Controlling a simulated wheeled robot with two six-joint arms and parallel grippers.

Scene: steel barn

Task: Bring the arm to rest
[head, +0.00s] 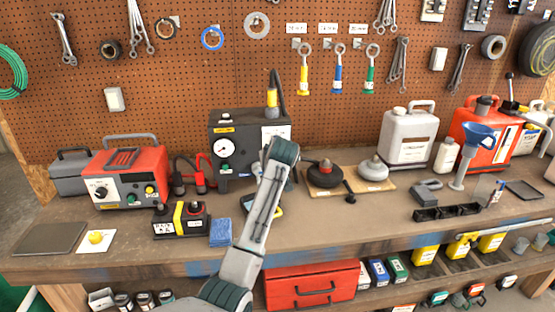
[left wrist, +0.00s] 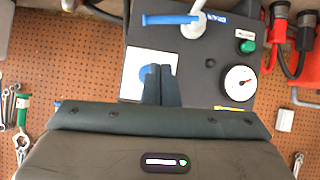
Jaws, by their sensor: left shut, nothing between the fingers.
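My left arm (head: 257,215) rises from the bottom of the head view and reaches over the workbench toward the dark box with a gauge. Its fingers are hidden in the head view. In the left wrist view my left gripper (left wrist: 161,72) has its two dark fingers together, with nothing between them. The fingers appear in front of the white label (left wrist: 138,72) on the box; I cannot tell how far from it they are. A blue lever (left wrist: 172,19) shows beyond the fingertips. My right gripper is not in view.
The dark box (head: 224,131) stands against the pegboard (head: 215,75). A red-and-grey unit (head: 128,172) is to its left. A black battery-like block (head: 181,220) and blue cloth (head: 221,232) lie left of my arm. Round weights, jugs and a blue funnel (head: 480,135) stand right.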

